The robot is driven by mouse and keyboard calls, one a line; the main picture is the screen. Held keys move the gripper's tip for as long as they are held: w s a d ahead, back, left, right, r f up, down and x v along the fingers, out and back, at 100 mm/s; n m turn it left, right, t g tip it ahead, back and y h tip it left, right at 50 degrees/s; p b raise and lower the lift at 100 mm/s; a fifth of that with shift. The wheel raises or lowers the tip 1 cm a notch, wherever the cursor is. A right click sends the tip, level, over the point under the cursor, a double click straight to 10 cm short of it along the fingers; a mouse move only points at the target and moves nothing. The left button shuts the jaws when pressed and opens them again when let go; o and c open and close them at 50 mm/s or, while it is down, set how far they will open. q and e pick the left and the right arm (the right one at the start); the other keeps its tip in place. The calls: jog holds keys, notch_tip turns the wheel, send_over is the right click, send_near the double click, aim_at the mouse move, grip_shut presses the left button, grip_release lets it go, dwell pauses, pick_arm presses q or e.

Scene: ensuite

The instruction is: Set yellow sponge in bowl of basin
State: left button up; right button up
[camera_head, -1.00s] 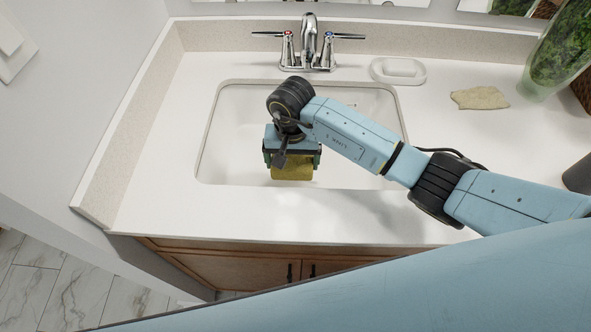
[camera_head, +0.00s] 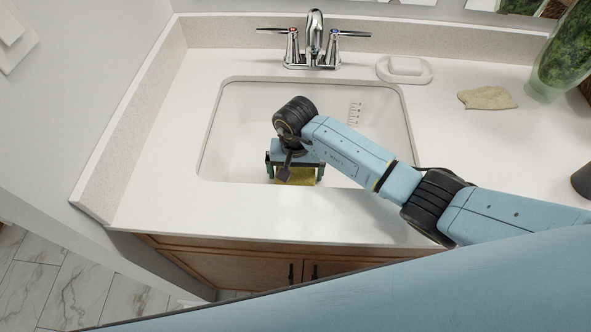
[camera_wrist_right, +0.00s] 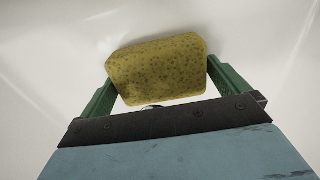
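The yellow sponge (camera_head: 297,176) is low inside the white basin bowl (camera_head: 234,120), towards its front. In the right wrist view the speckled sponge (camera_wrist_right: 160,70) lies between the green fingers against the white bowl surface. My right gripper (camera_head: 296,174) points down into the bowl. Its fingers stand on both sides of the sponge, with narrow gaps beside it near the palm; they look slightly open. Contact at the fingertips is hard to judge. My left gripper is not in view.
The chrome faucet (camera_head: 315,45) stands behind the bowl. A glass vase with greenery (camera_head: 563,60) stands at the far right. The counter left of the bowl is clear.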

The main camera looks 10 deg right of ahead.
aim_at(296, 171)
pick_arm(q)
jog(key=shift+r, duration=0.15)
pick_arm(e)
jog(key=shift+r, duration=0.15)
jog(key=shift+r+p, duration=0.3)
jog(key=shift+r, duration=0.05)
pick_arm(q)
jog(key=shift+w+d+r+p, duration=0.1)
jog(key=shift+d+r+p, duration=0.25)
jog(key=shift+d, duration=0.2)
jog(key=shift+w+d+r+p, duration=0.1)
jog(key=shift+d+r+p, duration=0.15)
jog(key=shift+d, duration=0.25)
pick_arm(e)
notch_tip(296, 171, up, 11)
jog(key=shift+r, duration=0.2)
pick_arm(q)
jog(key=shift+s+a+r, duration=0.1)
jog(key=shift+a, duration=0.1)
